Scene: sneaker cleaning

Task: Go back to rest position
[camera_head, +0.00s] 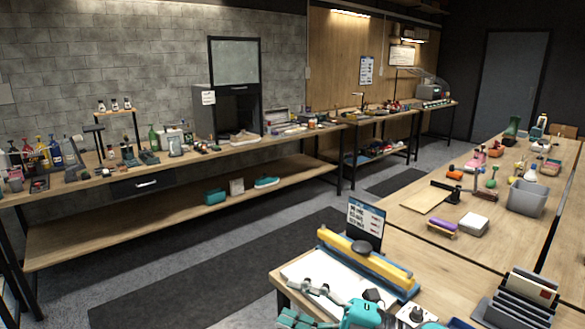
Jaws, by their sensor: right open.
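My right gripper (294,301), teal and grey, comes in at the bottom edge of the head view. Its fingers are spread apart with nothing between them, pointing left. It is over or beside the white sheet (305,270) at the near corner of the right-hand table; I cannot tell whether it touches. The rest of the arm is cut off by the frame. My left gripper is not in view. A light sneaker (244,138) sits on the long left bench, and a teal shoe (267,182) lies on its lower shelf.
A yellow and blue bar-like tool (368,260) and a standing sign (366,222) are close beyond the gripper. A dark rack (520,303) stands to its right. A grey bin (527,198) is farther back. Dark mats (215,265) cover the clear floor between the benches.

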